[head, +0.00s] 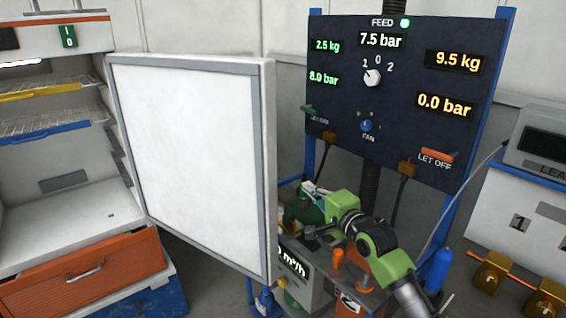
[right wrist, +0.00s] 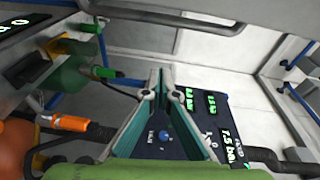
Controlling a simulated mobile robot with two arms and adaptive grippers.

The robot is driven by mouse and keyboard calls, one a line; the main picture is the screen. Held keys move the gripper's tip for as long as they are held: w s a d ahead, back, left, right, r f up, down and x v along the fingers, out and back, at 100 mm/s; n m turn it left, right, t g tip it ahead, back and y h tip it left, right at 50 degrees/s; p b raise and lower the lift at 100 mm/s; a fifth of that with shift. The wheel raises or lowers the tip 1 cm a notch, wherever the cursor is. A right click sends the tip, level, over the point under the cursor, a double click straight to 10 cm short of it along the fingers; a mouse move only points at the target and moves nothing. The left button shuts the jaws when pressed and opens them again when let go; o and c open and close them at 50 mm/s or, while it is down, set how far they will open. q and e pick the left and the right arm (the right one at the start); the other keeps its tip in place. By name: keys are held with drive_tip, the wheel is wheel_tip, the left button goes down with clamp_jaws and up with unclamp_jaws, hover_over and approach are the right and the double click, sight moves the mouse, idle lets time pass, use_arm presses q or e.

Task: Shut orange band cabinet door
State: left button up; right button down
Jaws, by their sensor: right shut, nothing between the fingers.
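The cabinet (head: 75,205) stands at the left, with an orange band (head: 55,25) across its top and its shelves exposed. Its white door (head: 195,150), framed in grey, stands wide open, swung out to the right of the cabinet. My right gripper (head: 312,234) is to the right of the door's free edge, apart from it in the picture, in front of the equipment under the dark panel. In the right wrist view its two fingers (right wrist: 158,75) meet at the tips with nothing between them. My left gripper is not in view.
A dark control panel (head: 345,110) with lit readouts stands behind my right arm. Below it are a green rounded part (head: 305,212) and a metering box (head: 290,262). An orange drawer (head: 85,275) is under the shelves. A grey bench (head: 530,210) stands at the right.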

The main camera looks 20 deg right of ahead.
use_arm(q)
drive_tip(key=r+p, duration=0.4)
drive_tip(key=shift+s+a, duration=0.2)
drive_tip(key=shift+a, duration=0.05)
use_arm(e)
drive_tip(key=w+a+r, duration=0.4)
drive_tip(key=w+a, duration=0.1)
drive_tip(key=w, duration=0.3)
drive_tip(key=shift+a+m+t, duration=0.2)
drive_tip(key=shift+m+t, duration=0.1)
drive_tip(key=shift+t, duration=0.1)
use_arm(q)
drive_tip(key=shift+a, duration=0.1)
use_arm(e)
drive_tip(key=shift+s, duration=0.1)
